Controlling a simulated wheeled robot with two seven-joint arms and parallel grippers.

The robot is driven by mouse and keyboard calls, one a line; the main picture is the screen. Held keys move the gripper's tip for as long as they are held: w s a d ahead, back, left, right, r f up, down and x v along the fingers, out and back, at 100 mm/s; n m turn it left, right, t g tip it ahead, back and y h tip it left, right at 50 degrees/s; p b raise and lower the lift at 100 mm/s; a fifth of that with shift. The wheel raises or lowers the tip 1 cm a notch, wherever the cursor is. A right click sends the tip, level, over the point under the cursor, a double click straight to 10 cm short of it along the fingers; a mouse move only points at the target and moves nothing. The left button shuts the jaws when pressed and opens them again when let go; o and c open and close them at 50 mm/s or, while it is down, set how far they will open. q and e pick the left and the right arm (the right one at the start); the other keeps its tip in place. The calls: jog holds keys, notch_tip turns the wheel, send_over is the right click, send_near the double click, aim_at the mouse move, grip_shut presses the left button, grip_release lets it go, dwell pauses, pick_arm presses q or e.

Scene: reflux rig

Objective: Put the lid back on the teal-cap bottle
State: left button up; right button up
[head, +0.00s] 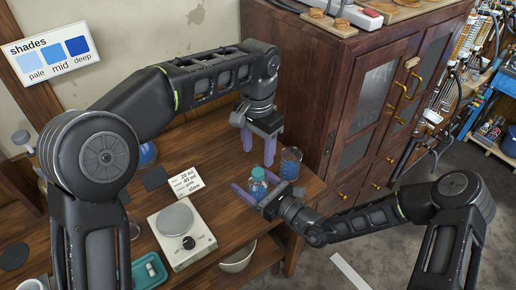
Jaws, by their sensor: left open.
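The teal-cap bottle (258,188) is a small clear bottle near the right front edge of the wooden table. Its teal lid (258,172) shows at its top; whether it is seated tight is too small to tell. My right gripper (253,178) reaches in from the lower right, with one purple finger on each side of the bottle, and appears closed on its body. My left gripper (258,152) points down above and behind the bottle, its purple fingers apart with nothing between them.
A glass beaker (291,164) with blue liquid stands just right of the bottle. A scale (181,234), a label card (186,182) and a teal tray (149,271) lie to the left. A wooden cabinet (300,90) rises behind. A white bowl (238,262) sits below the table top.

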aim_at(266, 193)
jog(key=shift+d, duration=0.15)
pick_arm(q)
jog(key=shift+f+b, duration=0.85)
jog(key=shift+f, duration=0.05)
pick_arm(e)
jog(key=v, duration=0.6)
jog(key=shift+s+d+f, duration=0.1)
jog(key=shift+s+d, duration=0.45)
jog(key=shift+s, duration=0.05)
